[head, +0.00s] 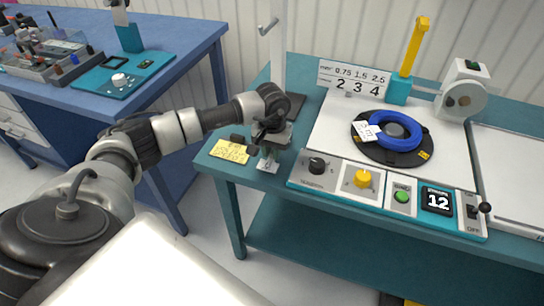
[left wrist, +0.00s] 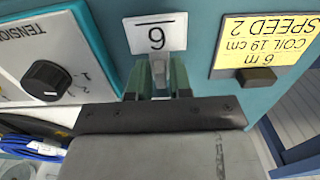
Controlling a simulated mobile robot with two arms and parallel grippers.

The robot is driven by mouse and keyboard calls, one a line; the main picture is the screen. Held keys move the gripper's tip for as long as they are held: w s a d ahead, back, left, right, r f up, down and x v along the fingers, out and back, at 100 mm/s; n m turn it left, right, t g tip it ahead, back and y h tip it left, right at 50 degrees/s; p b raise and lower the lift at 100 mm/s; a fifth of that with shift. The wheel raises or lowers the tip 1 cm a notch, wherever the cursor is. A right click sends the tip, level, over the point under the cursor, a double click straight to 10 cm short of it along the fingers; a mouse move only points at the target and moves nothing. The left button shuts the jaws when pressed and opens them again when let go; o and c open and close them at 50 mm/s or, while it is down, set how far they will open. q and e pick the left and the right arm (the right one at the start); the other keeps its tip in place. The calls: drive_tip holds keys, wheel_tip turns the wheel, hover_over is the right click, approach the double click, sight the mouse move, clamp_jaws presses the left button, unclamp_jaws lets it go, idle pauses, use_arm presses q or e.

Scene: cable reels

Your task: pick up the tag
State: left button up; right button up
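A white tag (head: 268,166) lies flat on the teal bench near its left front edge. In the left wrist view the tag (left wrist: 157,36) shows a black digit with a line beside it, which reads as an underlined 6 turned upside down. My left gripper (head: 269,150) points down right over the tag. In the left wrist view its two teal fingers (left wrist: 158,78) stand apart, one on each side of a small grey piece at the tag's edge. I cannot tell whether they touch it. My right gripper is not in view.
A yellow note (head: 231,151) lies left of the tag, with a dark block at its edge. The control panel (head: 330,187) with knobs is close on the right. Behind it, a blue cable coil (head: 399,143) with a white label sits on a black disc.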

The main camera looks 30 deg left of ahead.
use_arm(q)
clamp_jaws()
drive_tip(key=shift+r, duration=0.5)
drive_tip(key=r, duration=0.2)
drive_tip(key=d+r+b, duration=0.1)
drive_tip(key=shift+w+d+r, duration=0.1)
drive_tip(key=shift+w+r, duration=0.05)
drive_tip(key=shift+r, duration=0.2)
drive_tip(key=w+d+r+b, duration=0.1)
drive_tip(key=w+d+r, duration=0.1)
drive_tip(key=d+r, duration=0.4)
drive_tip(key=d, duration=0.4)
drive_tip(key=shift+d+r+b, duration=0.15)
drive_tip(key=shift+r+b, duration=0.05)
drive_tip(key=shift+b, duration=0.2)
drive_tip(key=shift+c, duration=1.2)
unclamp_jaws()
clamp_jaws()
